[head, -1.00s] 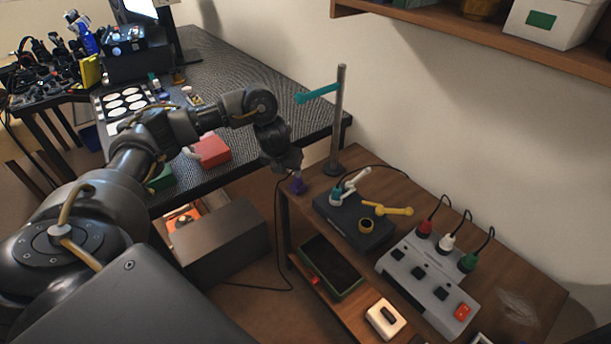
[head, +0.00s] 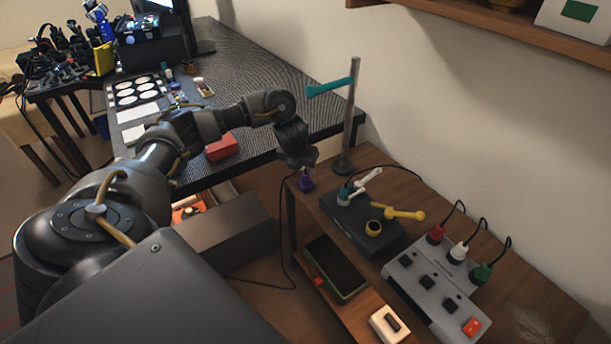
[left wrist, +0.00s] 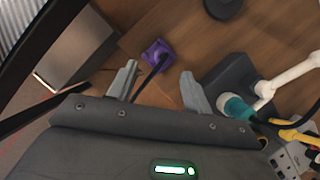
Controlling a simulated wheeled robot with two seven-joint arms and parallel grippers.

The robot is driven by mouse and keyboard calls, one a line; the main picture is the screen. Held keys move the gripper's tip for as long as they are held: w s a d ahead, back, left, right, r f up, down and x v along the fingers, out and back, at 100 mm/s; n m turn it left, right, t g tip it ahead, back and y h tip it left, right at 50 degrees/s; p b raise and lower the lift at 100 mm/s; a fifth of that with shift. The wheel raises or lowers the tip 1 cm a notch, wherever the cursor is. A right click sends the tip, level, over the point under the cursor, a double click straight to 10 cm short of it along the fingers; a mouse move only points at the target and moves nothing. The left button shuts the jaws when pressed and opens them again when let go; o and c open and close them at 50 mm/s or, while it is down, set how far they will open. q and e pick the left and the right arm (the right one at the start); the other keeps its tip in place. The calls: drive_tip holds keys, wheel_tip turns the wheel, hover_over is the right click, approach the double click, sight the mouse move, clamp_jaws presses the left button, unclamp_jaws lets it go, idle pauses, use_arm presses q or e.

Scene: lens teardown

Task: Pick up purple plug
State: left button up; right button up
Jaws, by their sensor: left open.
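The purple plug (head: 306,183) stands at the far left corner of the brown wooden table (head: 400,170), with a dark cord attached. In the left wrist view the plug (left wrist: 157,54) shows just beyond the fingertips, roughly midway between them. My left gripper (head: 301,164) is above the plug in the head view; in the left wrist view its two grey fingers (left wrist: 160,78) are spread apart with nothing held between them. The cord crosses the gap between the fingers. My right gripper is not in view.
A metal post (head: 350,120) with a teal arm stands just right of the plug. A dark box (head: 362,222) with white and yellow levers is nearby. A grey power strip (head: 430,285) holds red, white and green plugs. A dark box (head: 228,232) sits lower left.

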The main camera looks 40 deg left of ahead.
sight(306, 173)
use_arm(q)
drive_tip(key=x, duration=0.4)
drive_tip(key=shift+w+f, duration=0.1)
drive_tip(key=shift+f, duration=0.25)
drive_tip(key=shift+w+f, duration=0.1)
drive_tip(key=shift+f, duration=0.1)
drive_tip(key=shift+c, duration=1.4)
clamp_jaws()
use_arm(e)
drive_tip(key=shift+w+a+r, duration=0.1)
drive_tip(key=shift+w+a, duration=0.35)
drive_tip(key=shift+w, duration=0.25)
use_arm(q)
drive_tip(key=shift+r, duration=0.1)
